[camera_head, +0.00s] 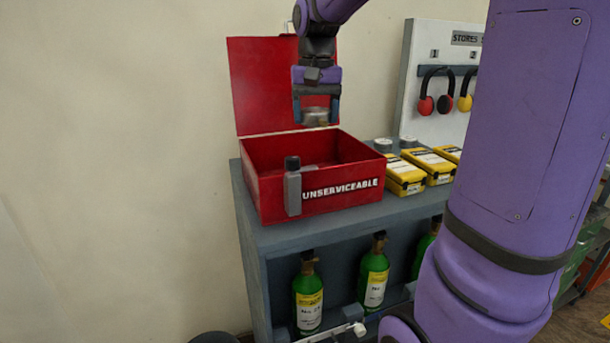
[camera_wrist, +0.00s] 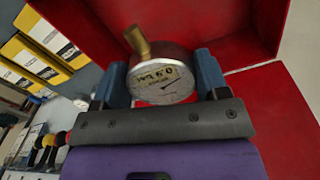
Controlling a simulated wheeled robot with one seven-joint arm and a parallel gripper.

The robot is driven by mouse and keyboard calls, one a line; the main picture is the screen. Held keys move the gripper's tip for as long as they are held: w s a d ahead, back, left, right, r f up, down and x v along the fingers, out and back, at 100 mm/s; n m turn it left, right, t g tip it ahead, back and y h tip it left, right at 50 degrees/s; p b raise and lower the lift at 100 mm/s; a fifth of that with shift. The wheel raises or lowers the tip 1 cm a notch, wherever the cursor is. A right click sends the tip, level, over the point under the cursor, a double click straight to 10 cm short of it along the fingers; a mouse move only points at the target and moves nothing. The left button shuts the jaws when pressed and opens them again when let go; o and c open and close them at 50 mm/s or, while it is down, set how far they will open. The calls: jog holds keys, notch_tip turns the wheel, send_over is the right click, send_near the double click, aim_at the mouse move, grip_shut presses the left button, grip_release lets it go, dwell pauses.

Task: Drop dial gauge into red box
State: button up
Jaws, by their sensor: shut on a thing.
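My gripper (camera_head: 317,112) is shut on the dial gauge (camera_head: 315,117), a round silver gauge with a brass stem. In the wrist view the gauge (camera_wrist: 161,82) sits between the two blue fingers, its marked face toward the camera and its stem pointing up and left. The red box (camera_head: 347,196), lettered "UNSERVICEABLE", stands open on the grey shelf unit with its lid raised at the back. My gripper holds the gauge above the box opening, in front of the lid. Most of the box floor is hidden by its front wall.
A grey object with a black cap (camera_head: 293,187) stands at the box's front. Yellow cases (camera_head: 405,175) lie right of the box. Green bottles (camera_head: 308,293) stand on the shelf below. Ear defenders (camera_head: 436,95) hang on a board behind.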

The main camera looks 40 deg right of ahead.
jog(key=shift+f, duration=2.2)
jog(key=o, duration=1.1)
jog(key=shift+r, duration=0.1)
notch_tip(320, 180, up, 11)
jog(key=shift+f, duration=0.2)
